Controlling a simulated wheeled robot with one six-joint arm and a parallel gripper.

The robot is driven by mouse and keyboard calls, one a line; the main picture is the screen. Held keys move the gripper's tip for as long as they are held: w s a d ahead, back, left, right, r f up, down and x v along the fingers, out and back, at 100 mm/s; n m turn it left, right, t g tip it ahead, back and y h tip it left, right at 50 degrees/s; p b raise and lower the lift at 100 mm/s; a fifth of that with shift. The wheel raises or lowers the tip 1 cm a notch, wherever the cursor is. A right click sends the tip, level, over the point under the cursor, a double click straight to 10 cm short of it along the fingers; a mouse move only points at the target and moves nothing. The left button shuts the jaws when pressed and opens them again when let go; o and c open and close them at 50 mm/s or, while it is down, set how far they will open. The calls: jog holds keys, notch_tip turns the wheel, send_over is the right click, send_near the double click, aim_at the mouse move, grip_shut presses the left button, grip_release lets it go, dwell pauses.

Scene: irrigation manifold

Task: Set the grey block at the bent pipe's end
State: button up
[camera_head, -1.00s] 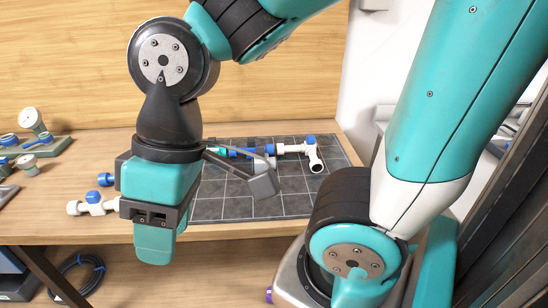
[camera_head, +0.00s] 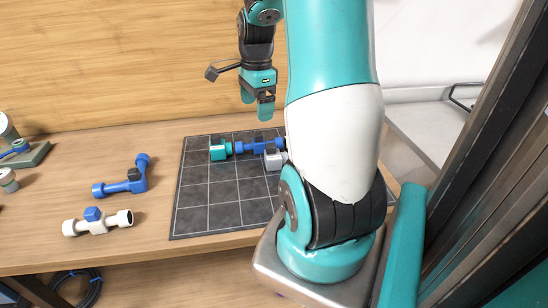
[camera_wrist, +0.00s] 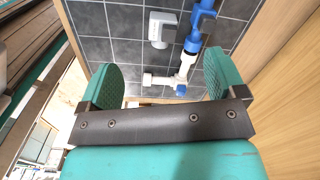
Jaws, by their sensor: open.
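The small light grey block (camera_head: 275,158) stands on the dark tiled mat, close beside the pipe; it also shows in the wrist view (camera_wrist: 160,28). The bent pipe (camera_head: 258,146) lies on the mat, with a teal block (camera_head: 221,149) at its left end in the head view. In the wrist view its blue run (camera_wrist: 197,32) leads to a white corner fitting (camera_wrist: 180,78), whose open end points left, apart from the grey block. My arm hides this corner in the head view. My gripper (camera_head: 256,106) is open and empty above the mat's back; its fingers (camera_wrist: 162,68) frame the corner.
On the table left of the mat (camera_head: 210,212) lie a blue elbow piece (camera_head: 125,180) and a white fitting with a blue knob (camera_head: 96,222). Gauges (camera_head: 8,178) stand at the far left. The wooden wall is behind. The mat's front left is bare.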

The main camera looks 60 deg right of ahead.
jog(key=s+d+f+m, duration=0.2)
jog(key=s+d+m, duration=0.1)
jog(key=d+m, duration=0.1)
jog(key=p, duration=0.1)
send_near(275, 154)
jog(key=shift+n, duration=0.3)
notch_tip(275, 154, down, 5)
jog(key=shift+w+d+f, duration=0.1)
jog(key=shift+w+d, duration=0.05)
jog(key=shift+f+p, duration=0.65)
jog(key=shift+f, duration=2.4)
jog(key=shift+w, duration=0.1)
jog(key=c, duration=1.4)
jog(key=shift+r, duration=0.15)
